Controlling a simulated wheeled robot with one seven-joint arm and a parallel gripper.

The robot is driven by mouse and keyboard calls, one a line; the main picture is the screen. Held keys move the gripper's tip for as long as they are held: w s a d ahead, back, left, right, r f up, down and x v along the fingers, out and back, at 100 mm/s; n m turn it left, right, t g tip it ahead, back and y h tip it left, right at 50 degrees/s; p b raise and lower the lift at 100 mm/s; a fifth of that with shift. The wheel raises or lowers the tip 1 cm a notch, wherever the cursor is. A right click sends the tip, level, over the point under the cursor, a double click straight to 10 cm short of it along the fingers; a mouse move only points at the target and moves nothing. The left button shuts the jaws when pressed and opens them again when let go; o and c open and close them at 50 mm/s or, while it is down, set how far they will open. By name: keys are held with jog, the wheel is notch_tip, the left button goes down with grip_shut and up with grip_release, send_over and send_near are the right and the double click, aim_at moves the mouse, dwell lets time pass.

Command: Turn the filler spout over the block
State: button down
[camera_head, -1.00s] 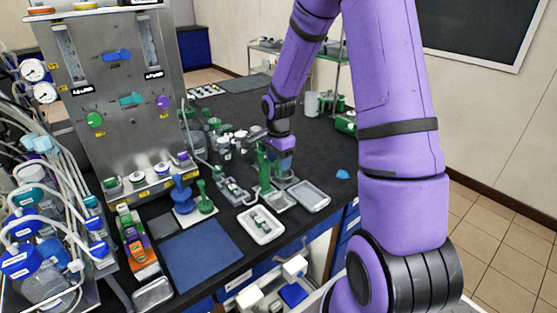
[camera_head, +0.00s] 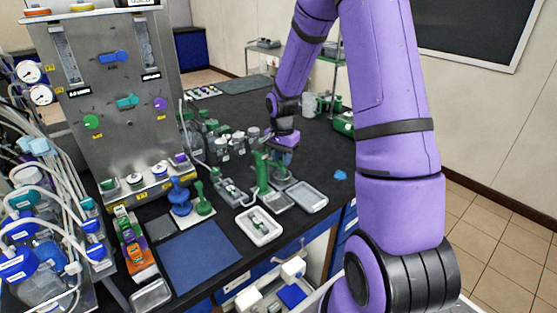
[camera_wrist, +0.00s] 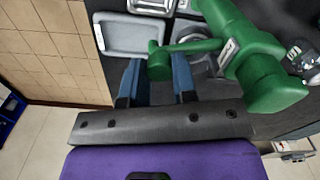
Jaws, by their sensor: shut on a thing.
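The green filler (camera_head: 262,172) stands upright near the front right edge of the black bench. In the wrist view its thick green body (camera_wrist: 262,72) is at the right, and its spout arm (camera_wrist: 195,46) reaches left to a knobbed end (camera_wrist: 158,64). My gripper (camera_head: 283,157) is beside the filler in the head view. In the wrist view its two blue fingers (camera_wrist: 157,72) are on either side of the knobbed end, shut on it. A grey round-topped piece (camera_head: 283,178) lies below my gripper. I cannot tell which thing is the block.
A grey tray (camera_head: 307,197) lies right of the filler, and a white tray (camera_head: 259,227) with small parts stands in front. Bottles (camera_head: 222,146) crowd behind to the left. A small blue piece (camera_head: 341,175) lies at the right.

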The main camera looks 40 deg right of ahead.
jog(key=w+d+n, duration=0.5)
jog(key=w+n, duration=0.3)
jog(key=n, duration=0.6)
jog(key=shift+d, duration=0.2)
jog(key=shift+n, duration=0.3)
jog(key=shift+w+r, duration=0.1)
jog(key=c, duration=0.9)
grip_release()
notch_tip(320, 180, up, 11)
